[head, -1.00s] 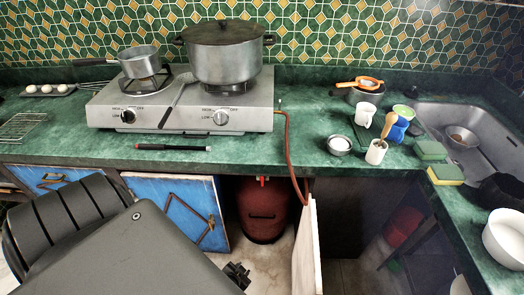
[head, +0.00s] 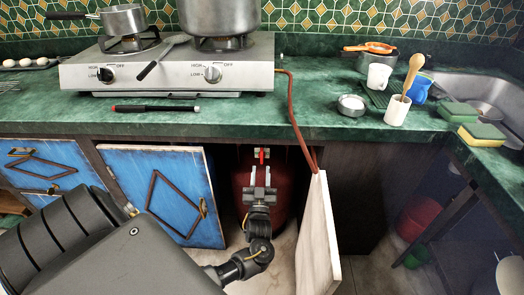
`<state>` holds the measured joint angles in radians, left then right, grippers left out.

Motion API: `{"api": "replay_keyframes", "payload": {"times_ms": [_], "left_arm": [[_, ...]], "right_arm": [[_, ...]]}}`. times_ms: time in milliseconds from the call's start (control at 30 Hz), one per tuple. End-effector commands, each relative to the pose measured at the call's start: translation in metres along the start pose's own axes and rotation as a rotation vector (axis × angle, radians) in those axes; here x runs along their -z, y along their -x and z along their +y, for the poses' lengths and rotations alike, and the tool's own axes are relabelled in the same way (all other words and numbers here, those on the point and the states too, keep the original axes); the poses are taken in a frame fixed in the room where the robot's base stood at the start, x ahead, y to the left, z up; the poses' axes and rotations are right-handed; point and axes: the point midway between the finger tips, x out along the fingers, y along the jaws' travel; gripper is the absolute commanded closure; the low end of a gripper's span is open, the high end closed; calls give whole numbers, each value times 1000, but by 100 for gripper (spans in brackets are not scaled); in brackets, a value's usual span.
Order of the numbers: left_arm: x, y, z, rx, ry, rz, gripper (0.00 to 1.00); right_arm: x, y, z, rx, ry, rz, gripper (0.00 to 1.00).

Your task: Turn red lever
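The small red lever (head: 262,155) sits on the valve at the top of the red gas cylinder (head: 241,178), inside the open cabinet under the counter. My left gripper (head: 260,176) is in front of the cylinder, just below the lever in the picture. Its two fingers point up toward the lever and stand apart, with a gap between them. I cannot tell whether they touch the valve. The gripper hides much of the cylinder. My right gripper is not in view.
A blue cabinet door (head: 160,190) stands open on the left and a pale door (head: 318,235) on the right of the opening. The red hose (head: 292,110) runs down from the gas hotplate (head: 170,75) into the cabinet. The green counter edge (head: 230,128) is above my gripper.

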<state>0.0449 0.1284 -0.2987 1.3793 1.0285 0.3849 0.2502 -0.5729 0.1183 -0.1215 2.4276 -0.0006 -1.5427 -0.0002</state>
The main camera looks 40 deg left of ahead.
Motion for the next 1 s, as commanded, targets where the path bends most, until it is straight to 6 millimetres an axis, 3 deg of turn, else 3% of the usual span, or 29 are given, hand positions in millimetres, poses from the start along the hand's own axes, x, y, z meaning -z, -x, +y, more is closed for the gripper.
{"api": "replay_keyframes", "payload": {"times_ms": [500, 700, 1000], "left_arm": [[-1, -87, 0, -1, -2, 0, 67], [-1, -99, 0, -1, 0, -3, 67], [-1, -100, 0, -1, -1, -4, 70]], "right_arm": [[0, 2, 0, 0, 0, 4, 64], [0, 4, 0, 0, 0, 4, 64], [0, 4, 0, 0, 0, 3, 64]]}}
